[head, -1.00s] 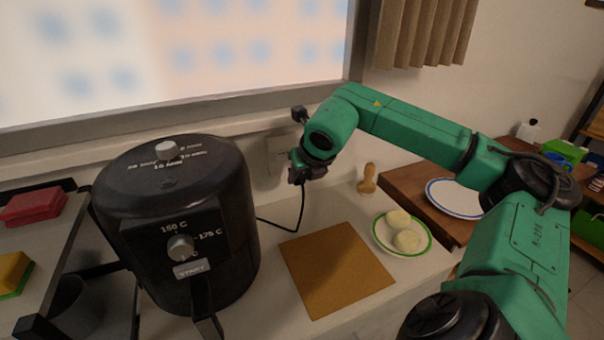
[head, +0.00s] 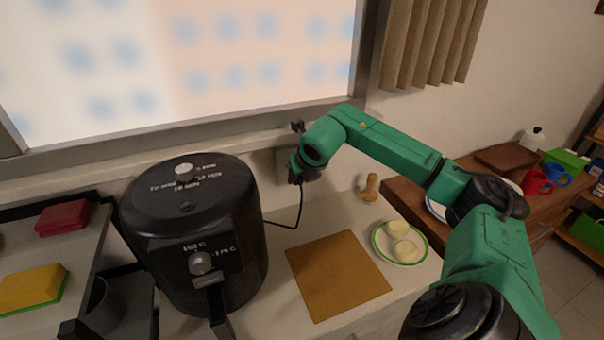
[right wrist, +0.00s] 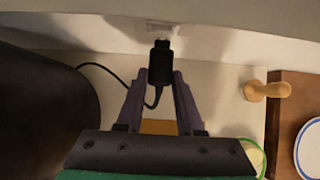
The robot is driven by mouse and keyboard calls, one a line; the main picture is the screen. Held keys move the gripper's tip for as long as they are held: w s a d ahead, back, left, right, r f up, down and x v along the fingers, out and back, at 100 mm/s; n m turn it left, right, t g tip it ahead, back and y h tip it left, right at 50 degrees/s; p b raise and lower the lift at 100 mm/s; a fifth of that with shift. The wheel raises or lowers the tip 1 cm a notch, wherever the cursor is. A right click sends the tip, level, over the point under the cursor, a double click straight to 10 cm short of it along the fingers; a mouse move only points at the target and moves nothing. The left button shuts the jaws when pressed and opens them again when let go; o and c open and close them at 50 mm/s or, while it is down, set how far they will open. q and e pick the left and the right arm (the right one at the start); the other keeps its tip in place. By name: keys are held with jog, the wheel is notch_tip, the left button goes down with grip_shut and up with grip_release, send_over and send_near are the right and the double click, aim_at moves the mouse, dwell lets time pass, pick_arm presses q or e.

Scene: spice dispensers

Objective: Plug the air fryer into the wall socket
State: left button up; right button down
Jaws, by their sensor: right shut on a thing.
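The black air fryer (head: 190,235) stands on the counter below the window, its dial and handle facing me. Its black cord (head: 301,205) runs from behind it to the plug. My right gripper (head: 294,172) is at the wall, right of the fryer. In the right wrist view its fingers are shut on the black plug (right wrist: 160,64), which points at the wall. The pale wall socket (right wrist: 158,27) is just ahead of the plug tip; I cannot tell whether the prongs touch it or are in it. The socket is partly hidden behind my gripper in the head view (head: 282,164). My left gripper is out of view.
A brown board (head: 336,277) lies on the counter right of the fryer. A green-rimmed plate (head: 380,249) with pale round pieces and a wooden knob-shaped thing (head: 370,188) are further right. A rack with a red box (head: 64,217) and a yellow block (head: 32,287) stands left.

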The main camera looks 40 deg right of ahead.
jog(key=shift+w+r, duration=0.1)
jog(key=shift+w, duration=0.2)
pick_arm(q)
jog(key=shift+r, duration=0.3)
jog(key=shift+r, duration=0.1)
pick_arm(e)
jog(key=shift+d, duration=0.1)
pick_arm(q)
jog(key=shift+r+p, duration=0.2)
jog(key=shift+p, duration=0.1)
pick_arm(e)
jog(key=shift+w+d, duration=0.15)
jog(key=shift+w, duration=0.2)
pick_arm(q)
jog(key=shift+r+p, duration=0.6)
pick_arm(e)
jog(key=shift+w+d, duration=0.25)
jog(key=shift+w, duration=0.55)
jog(key=c, duration=0.5)
grip_release()
jog(key=shift+o, duration=0.2)
jog(key=shift+w, duration=0.1)
